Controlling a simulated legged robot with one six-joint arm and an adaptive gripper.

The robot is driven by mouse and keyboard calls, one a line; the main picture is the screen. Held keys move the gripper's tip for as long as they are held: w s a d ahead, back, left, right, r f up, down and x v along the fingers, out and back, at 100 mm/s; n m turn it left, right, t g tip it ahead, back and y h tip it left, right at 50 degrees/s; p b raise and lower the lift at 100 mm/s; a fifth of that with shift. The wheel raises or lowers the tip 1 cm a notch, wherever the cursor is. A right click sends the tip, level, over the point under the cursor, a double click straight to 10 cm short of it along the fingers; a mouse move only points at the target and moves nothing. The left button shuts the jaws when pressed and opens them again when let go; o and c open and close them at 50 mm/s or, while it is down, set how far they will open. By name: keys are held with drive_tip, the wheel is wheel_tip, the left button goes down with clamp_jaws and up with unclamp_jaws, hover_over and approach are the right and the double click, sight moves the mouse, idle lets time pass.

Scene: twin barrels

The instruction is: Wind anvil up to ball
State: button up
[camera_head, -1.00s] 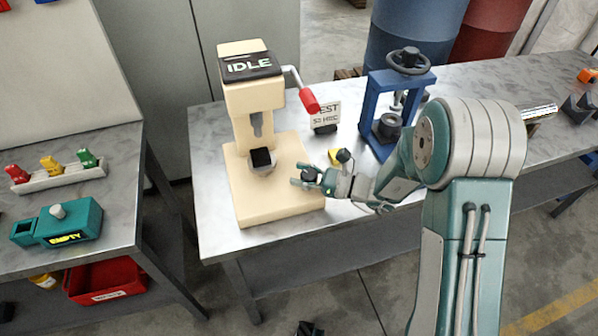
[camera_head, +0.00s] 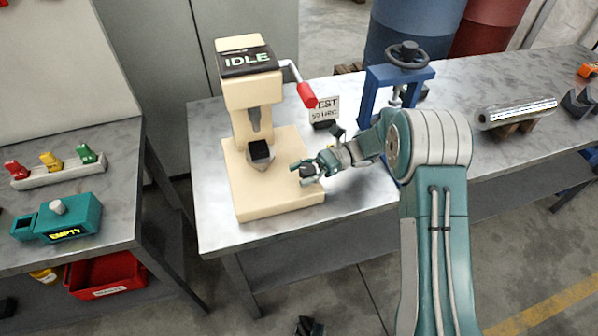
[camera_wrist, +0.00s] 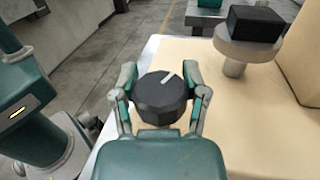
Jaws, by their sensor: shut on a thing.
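The cream hardness tester (camera_head: 250,90) stands on the bench with its display reading IDLE. Its grey anvil (camera_head: 262,166) carries a black block (camera_head: 259,151); both also show in the wrist view, the anvil (camera_wrist: 233,50) as a round plate on a stem under the block (camera_wrist: 256,22). The indenter (camera_head: 255,120), where the ball would sit, hangs above with a visible gap to the block; the ball itself is too small to see. My gripper (camera_head: 307,171) is shut on a black knob (camera_wrist: 160,95) with a white mark, at the tester base's right side.
A crank with a red handle (camera_head: 307,95) juts from the tester's right. A TEST sign (camera_head: 324,109) stands behind my gripper. A blue press (camera_head: 400,75) stands behind my arm. The side bench holds a teal box marked EMPTY (camera_head: 58,218).

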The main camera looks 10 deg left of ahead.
sight(314, 167)
drive_tip(key=shift+w+r, duration=0.1)
drive_tip(key=shift+r, duration=0.1)
idle(1.0)
drive_tip(key=o, duration=0.9)
drive_tip(key=shift+a, duration=0.1)
drive_tip(key=shift+o, duration=0.2)
drive_tip(key=shift+f, duration=0.1)
drive_tip(key=shift+a, duration=0.1)
drive_tip(key=v, duration=0.7)
drive_tip(key=shift+w+f, duration=0.1)
drive_tip(key=shift+w, duration=0.1)
